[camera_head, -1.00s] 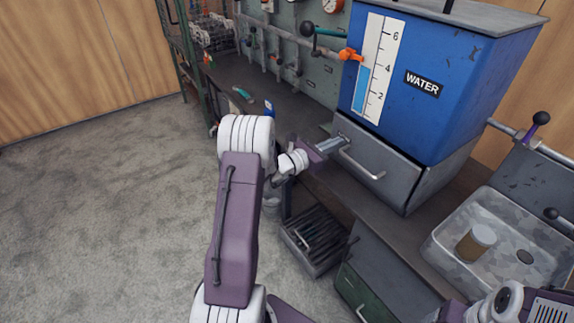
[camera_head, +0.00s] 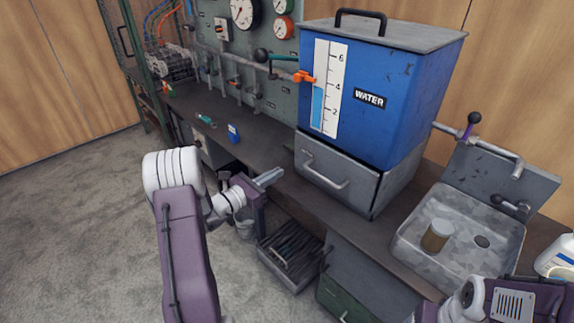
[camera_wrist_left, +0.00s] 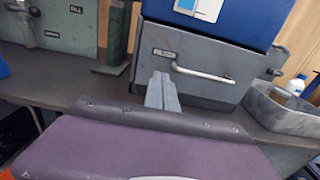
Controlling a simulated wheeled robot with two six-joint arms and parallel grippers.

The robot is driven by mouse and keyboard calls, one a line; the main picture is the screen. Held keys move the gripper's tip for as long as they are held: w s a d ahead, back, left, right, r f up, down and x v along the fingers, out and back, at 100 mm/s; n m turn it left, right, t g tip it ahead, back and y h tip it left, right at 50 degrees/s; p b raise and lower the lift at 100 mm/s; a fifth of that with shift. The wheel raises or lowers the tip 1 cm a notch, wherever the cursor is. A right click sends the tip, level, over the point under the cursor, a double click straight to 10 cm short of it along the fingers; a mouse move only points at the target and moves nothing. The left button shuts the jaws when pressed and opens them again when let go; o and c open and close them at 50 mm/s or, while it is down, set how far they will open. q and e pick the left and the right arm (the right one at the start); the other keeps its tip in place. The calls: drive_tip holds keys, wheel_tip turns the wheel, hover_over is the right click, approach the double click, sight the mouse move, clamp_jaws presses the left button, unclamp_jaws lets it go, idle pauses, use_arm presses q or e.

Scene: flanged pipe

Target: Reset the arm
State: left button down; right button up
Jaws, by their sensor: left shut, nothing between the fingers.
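My left gripper (camera_head: 268,178) is shut and empty, in front of and left of the grey drawer (camera_head: 318,184) under the blue water tank (camera_head: 400,90). Its fingers also show in the left wrist view (camera_wrist_left: 162,90), pointing at the drawer front left of its silver handle (camera_wrist_left: 203,74). They look apart from the handle. The drawer looks closed. My right arm shows at the lower right of the head view, but its gripper fingers are not visible.
A small blue item (camera_head: 233,133) lies on the bench. The carpet at left is clear.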

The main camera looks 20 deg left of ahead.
use_arm(q)
drive_tip(key=v, duration=0.3)
drive_tip(key=shift+s, duration=0.2)
